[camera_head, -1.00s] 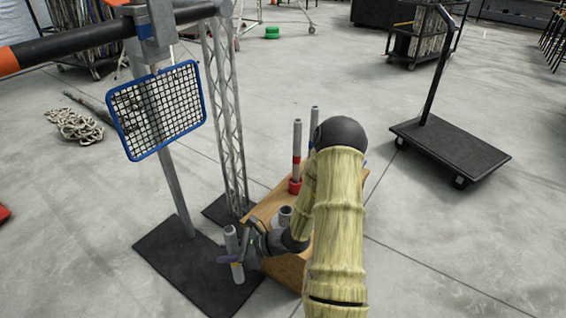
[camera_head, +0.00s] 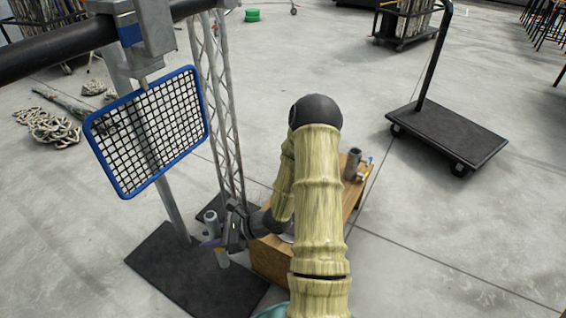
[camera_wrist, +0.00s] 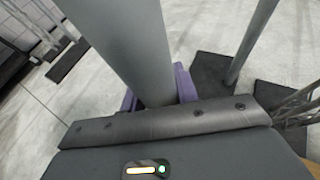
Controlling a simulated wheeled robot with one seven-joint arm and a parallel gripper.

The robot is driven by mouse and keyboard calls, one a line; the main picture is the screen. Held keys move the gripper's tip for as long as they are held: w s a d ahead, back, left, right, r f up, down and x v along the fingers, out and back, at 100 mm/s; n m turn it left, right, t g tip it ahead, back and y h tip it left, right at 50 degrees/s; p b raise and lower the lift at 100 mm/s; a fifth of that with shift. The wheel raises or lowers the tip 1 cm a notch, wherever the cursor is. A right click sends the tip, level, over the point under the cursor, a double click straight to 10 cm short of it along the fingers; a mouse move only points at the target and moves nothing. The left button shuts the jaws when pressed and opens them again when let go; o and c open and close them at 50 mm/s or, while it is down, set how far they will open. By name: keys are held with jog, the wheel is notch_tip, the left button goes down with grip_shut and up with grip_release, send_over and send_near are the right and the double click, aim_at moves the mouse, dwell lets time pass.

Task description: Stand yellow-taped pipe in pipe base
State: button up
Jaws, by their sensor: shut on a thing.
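My gripper (camera_head: 217,243) is shut on a grey pipe (camera_head: 211,218) at the lower left of the table. The pipe is nearly upright, and a little yellow shows near the purple fingers. In the wrist view, the pipe (camera_wrist: 130,45) rises between the purple fingers of my gripper (camera_wrist: 160,92). Its lower end hangs beside the wooden table, above the black floor plate. A pale round part (camera_head: 287,238) on the table shows beside my arm; it may be the pipe base, but my arm mostly hides it.
The wooden table (camera_head: 270,262) is largely behind my arm, with a grey cylinder (camera_head: 353,162) and small coloured items at its far end. A blue-framed grid (camera_head: 150,130), its pole, a truss (camera_head: 222,110) and a black plate (camera_head: 180,275) stand left. A cart (camera_head: 447,133) is right.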

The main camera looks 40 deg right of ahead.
jog(key=shift+w+d, duration=0.1)
jog(key=shift+w, duration=0.1)
jog(key=shift+s+d, duration=0.1)
jog(key=shift+s, duration=0.25)
jog(key=shift+d, duration=0.35)
jog(key=w+d+r+m+t+h+p, duration=0.1)
jog(key=d+r+m+h, duration=0.3)
jog(key=d, duration=1)
jog(key=d+r+m+t+h+p, duration=0.1)
jog(key=d+r+m+t+h, duration=0.3)
jog(key=d, duration=1)
jog(key=shift+w+r+t+p, duration=0.3)
jog(key=shift+w+r, duration=0.05)
jog(key=shift+r, duration=0.3)
jog(key=shift+f, duration=0.1)
